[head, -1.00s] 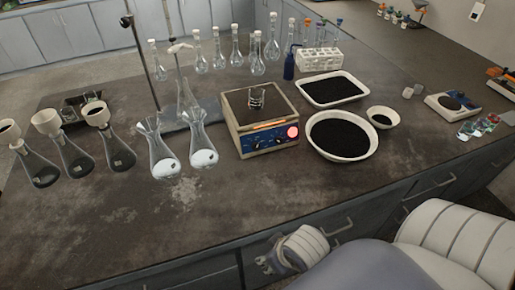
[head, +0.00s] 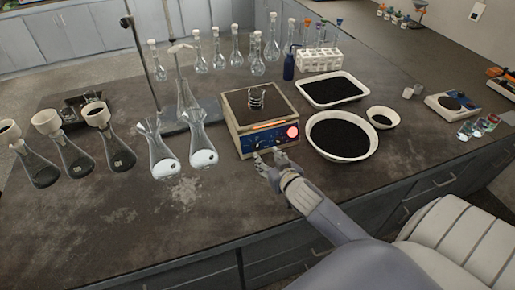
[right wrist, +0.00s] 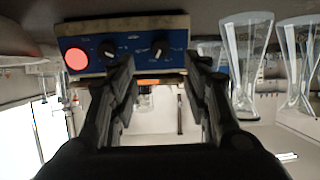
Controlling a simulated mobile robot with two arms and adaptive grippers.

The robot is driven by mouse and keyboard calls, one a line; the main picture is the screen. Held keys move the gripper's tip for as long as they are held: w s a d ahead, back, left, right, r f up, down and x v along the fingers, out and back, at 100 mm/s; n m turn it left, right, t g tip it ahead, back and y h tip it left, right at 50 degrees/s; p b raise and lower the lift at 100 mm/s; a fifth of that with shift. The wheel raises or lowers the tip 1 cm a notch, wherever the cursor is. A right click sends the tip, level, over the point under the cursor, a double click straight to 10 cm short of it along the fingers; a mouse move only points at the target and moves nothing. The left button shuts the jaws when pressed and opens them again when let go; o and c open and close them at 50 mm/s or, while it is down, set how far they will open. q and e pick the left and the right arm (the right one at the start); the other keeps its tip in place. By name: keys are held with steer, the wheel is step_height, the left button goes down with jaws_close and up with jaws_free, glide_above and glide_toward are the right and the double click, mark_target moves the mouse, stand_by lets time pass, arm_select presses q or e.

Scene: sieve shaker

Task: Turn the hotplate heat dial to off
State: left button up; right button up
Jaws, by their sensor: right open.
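The hotplate (head: 236,110) stands on the bench with a beaker (head: 256,98) on its top plate. Its blue front panel shows upside down in the right wrist view, with a round red light (right wrist: 76,59) and two black dials: one close to the light (right wrist: 108,49) and one farther from it (right wrist: 159,49). I cannot read which is the heat dial. My right gripper (head: 268,158) is open and empty just in front of the panel. In the right wrist view its fingertips (right wrist: 159,66) are spread below the farther dial, apart from it. My left gripper is not in view.
Two flasks (head: 202,150) stand left of the hotplate. A round white dish of black grains (head: 368,152) and a white tray (head: 358,79) are close on its right. A blue bottle (head: 288,66) is behind. The bench front is clear.

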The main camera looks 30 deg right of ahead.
mark_target(257, 147)
steer(key=x, duration=1)
steer(key=shift+f+p, duration=0.1)
steer(key=shift+p, duration=0.25)
jaws_close()
